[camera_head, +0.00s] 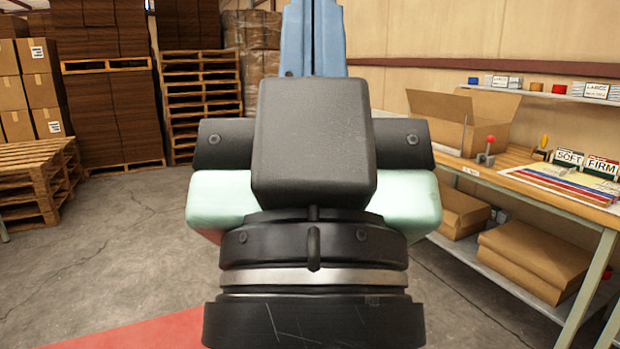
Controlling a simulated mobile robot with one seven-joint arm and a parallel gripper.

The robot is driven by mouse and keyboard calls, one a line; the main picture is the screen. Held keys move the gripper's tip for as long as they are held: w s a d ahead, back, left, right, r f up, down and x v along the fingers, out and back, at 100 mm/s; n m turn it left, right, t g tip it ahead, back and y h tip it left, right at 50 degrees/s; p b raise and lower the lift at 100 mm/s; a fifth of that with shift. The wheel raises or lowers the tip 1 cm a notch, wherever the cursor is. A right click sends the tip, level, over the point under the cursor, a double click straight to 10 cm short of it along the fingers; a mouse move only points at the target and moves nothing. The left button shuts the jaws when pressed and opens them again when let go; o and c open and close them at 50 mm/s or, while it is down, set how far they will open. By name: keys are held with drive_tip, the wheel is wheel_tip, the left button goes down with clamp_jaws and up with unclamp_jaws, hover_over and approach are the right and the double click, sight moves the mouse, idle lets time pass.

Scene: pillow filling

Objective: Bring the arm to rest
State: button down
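The black end of my arm fills the middle of the head view, seen from behind. My gripper (313,145) is mostly hidden behind a dark block and a round black wrist joint with a silver ring. Its fingertips cannot be made out, so I cannot tell whether it is open or shut. A pale mint-green rounded shape (416,205) shows on both sides behind the wrist. I cannot tell whether the gripper touches it. A light blue upright shape (313,38) rises above the dark block to the top edge.
A workbench (455,166) stands at right with an open cardboard box (440,118) and SOFT and FIRM cards (585,162). Flat cartons (535,258) lie on its lower shelf. Pallets (203,95) and stacked boxes (40,85) stand at back left. The left floor (110,250) is clear.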

wheel_tip(320, 180, up, 25)
drive_tip(key=p, duration=2.3)
